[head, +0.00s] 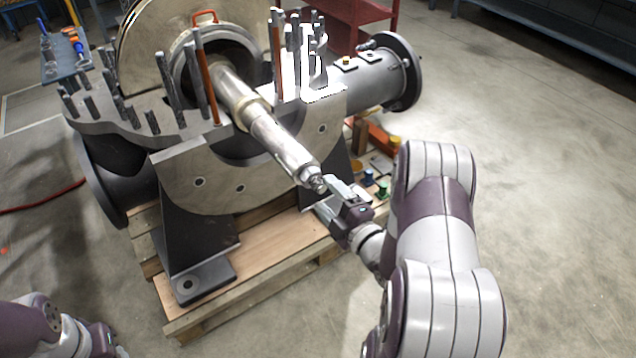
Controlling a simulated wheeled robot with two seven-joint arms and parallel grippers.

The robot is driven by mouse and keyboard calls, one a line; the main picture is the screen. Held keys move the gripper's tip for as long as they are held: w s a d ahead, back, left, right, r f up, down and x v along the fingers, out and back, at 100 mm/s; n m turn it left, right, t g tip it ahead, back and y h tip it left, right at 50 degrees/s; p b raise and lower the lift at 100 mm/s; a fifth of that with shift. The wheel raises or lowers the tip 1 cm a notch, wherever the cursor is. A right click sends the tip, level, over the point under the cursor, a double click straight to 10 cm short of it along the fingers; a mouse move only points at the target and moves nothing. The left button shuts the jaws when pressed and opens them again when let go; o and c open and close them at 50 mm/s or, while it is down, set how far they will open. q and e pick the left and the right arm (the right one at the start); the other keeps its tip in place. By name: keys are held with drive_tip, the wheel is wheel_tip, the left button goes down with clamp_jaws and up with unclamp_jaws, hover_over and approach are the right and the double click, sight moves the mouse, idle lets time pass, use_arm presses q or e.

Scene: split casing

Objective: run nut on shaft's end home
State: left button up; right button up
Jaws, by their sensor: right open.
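The shaft (278,143) runs out of the split casing (215,175) toward the lower right, its stepped end in open air. A small nut (317,183) appears at the shaft's tip; its exact seating on the thread is too small to tell. My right gripper (324,194) is open just off the shaft's end, its fingers pointing toward the tip. The upper finger is close to the nut; I cannot tell whether it touches. My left gripper (104,341) is only partly in view at the bottom left, and its fingers are not clear.
Upright studs (195,80) line the casing's flange on both sides. The casing stands on a wooden pallet (270,275). Small coloured items (382,188) lie on the pallet behind my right gripper. A blue tool bench (62,60) is at the far left. The floor at right is clear.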

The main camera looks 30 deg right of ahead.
sight(312, 178)
drive_tip(key=w+b, duration=0.1)
drive_tip(key=w, duration=0.5)
drive_tip(key=shift+w+d, duration=0.1)
drive_tip(key=shift+d, duration=0.1)
drive_tip(key=shift+a+r, duration=0.1)
drive_tip(key=shift+a, duration=0.65)
drive_tip(key=shift+d+r, duration=0.15)
drive_tip(key=shift+r, duration=0.05)
drive_tip(key=c, duration=0.8)
